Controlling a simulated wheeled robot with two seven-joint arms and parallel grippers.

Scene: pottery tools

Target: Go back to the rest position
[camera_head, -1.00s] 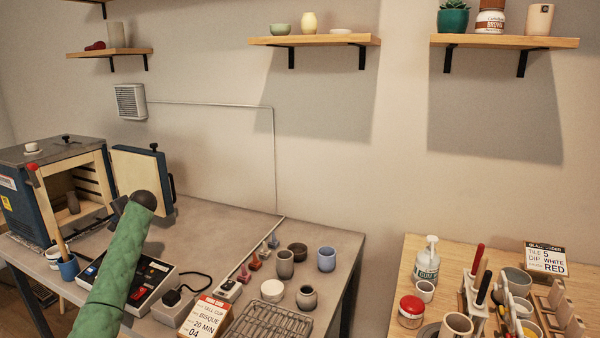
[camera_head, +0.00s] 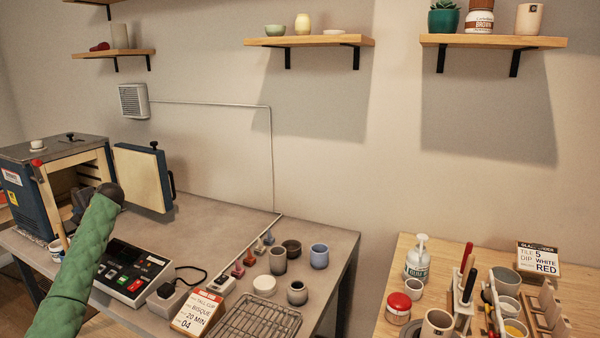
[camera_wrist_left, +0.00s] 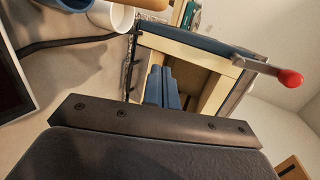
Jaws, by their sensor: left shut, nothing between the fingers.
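My left arm, in a green sleeve, comes in from the lower left of the head view. My left gripper (camera_head: 80,203) is a dark shape in front of the open kiln (camera_head: 28,203), partly hidden by the arm. In the left wrist view its two bluish fingers (camera_wrist_left: 165,88) are together, with nothing between them, and they point toward the kiln opening. The kiln door (camera_head: 143,178) stands open to the right. My right gripper is in neither view.
A control box (camera_head: 132,272) lies right of my arm. Small pots, a wire rack (camera_head: 255,322) and a card (camera_head: 197,312) stand on the grey table (camera_head: 215,222). A red-tipped lever (camera_wrist_left: 290,78) shows close by in the wrist view. A wooden table (camera_head: 400,265) stands at right.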

